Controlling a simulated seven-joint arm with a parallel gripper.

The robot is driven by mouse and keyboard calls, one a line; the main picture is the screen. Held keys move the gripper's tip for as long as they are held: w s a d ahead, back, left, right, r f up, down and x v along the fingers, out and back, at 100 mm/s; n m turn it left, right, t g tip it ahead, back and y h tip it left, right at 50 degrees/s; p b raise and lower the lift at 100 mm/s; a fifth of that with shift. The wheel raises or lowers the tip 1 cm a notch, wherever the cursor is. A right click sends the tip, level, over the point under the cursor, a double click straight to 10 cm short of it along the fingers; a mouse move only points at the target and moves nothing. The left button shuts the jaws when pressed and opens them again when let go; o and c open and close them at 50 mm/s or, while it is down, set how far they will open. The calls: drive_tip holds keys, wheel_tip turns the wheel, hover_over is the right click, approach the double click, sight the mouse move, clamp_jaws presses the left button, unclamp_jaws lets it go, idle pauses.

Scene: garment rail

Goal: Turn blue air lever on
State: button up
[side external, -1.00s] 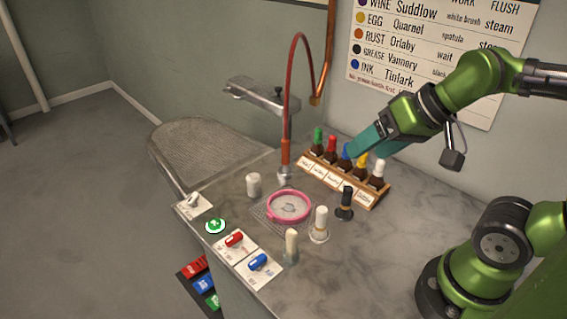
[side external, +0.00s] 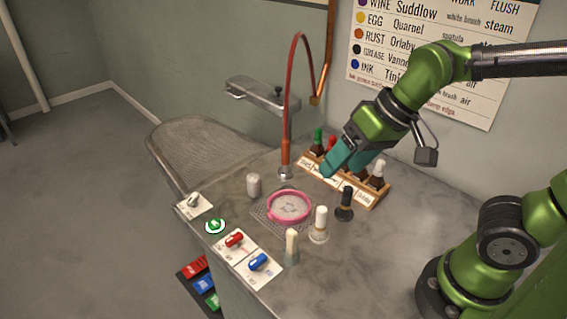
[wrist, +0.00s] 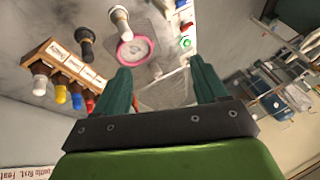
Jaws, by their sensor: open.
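The blue air lever (side external: 258,262) sits on a white plate at the front edge of the counter, beside the red lever (side external: 235,240). My gripper (side external: 352,168) is open and empty. It is above the bottle rack, well behind and to the right of the blue lever. In the wrist view the two teal fingers (wrist: 160,85) are spread apart with nothing between them. I cannot make out the blue lever in the wrist view.
A wooden rack (side external: 373,200) of capped bottles stands under my gripper. A pink-rimmed dish (side external: 289,206), a white-topped brush (side external: 319,225), a black brush (side external: 345,205) and a pale brush (side external: 291,246) stand between the rack and the levers. A red hose (side external: 287,100) rises behind.

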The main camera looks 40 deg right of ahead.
sight(258, 259)
drive_tip(key=w+a+f+n+g+h, duration=0.1)
drive_tip(key=w+a+f+g+h, duration=0.1)
drive_tip(key=w+a, duration=0.35)
drive_tip(key=w+a+f+n+g+h, duration=0.1)
drive_tip(key=w+a+f+g, duration=0.15)
drive_tip(key=a, duration=0.65)
wheel_tip(258, 259, down, 16)
drive_tip(key=shift+w+d+f, duration=0.1)
drive_tip(key=shift+w, duration=0.05)
drive_tip(key=c, duration=1.1)
